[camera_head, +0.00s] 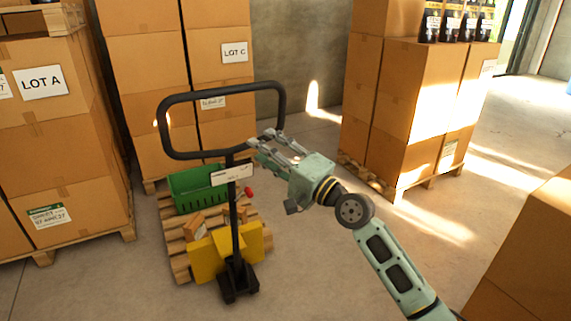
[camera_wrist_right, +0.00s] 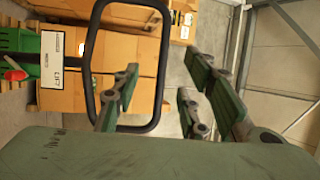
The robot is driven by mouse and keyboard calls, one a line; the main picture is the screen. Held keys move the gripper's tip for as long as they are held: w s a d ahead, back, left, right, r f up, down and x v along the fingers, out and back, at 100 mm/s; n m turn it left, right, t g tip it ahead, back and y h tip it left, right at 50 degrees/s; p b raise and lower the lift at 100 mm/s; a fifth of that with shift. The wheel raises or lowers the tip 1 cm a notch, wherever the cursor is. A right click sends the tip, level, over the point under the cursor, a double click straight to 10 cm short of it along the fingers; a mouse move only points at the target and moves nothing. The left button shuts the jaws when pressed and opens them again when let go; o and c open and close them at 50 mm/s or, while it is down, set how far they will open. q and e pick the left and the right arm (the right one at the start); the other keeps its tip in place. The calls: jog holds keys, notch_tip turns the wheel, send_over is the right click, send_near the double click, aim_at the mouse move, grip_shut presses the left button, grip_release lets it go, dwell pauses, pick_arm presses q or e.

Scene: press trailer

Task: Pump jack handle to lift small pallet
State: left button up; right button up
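The pallet jack's black loop handle (camera_head: 222,91) stands upright on a dark shaft (camera_head: 235,235) in the head view. The small wooden pallet (camera_head: 176,240) lies behind the jack's yellow body (camera_head: 208,259) and carries a green crate (camera_head: 190,190). My right gripper (camera_head: 262,140) is open, with its fingers at the right side of the loop near its lower right corner. My left gripper is not in view.
Stacked boxes marked LOT A (camera_head: 65,140) stand at the left and LOT C boxes (camera_head: 221,40) behind the jack. A box stack on a pallet (camera_head: 405,110) stands at the back right, with another box (camera_head: 530,260) at the lower right. Floor between is clear.

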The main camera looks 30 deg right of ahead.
jog(key=v, duration=1)
jog(key=shift+s, duration=0.2)
jog(key=shift+d, duration=0.1)
jog(key=w+d+f+g+h, duration=0.1)
jog(key=d+f+h, duration=0.2)
jog(key=f, duration=0.9)
jog(key=w+d+f+g+h, duration=0.2)
jog(key=d+f+h, duration=0.1)
jog(key=f, duration=0.8)
jog(key=s+f+n+g+h, duration=0.15)
jog(key=s+f, duration=0.35)
jog(key=f, duration=0.7)
jog(key=s+f+n+g, duration=0.1)
jog(key=s+f+g, duration=0.25)
jog(key=f, duration=0.95)
jog(key=s+a+f+n+g, duration=0.2)
jog(key=s+f, duration=0.7)
jog(key=s+a+f+n+g, duration=0.2)
jog(key=s+f+n, duration=0.1)
jog(key=s+f, duration=0.6)
jog(key=s+a+f+n+g, duration=0.2)
jog(key=s+f, duration=0.3)
jog(key=s, duration=0.7)
jog(key=s+a+f+n+g+h, duration=0.1)
jog(key=s+a+f+n+g, duration=0.2)
jog(key=s, duration=1)
notch_tip(320, 180, down, 2)
jog(key=a+n, duration=0.2)
jog(key=shift+a+f, duration=0.2)
jog(key=shift+a, duration=0.1)
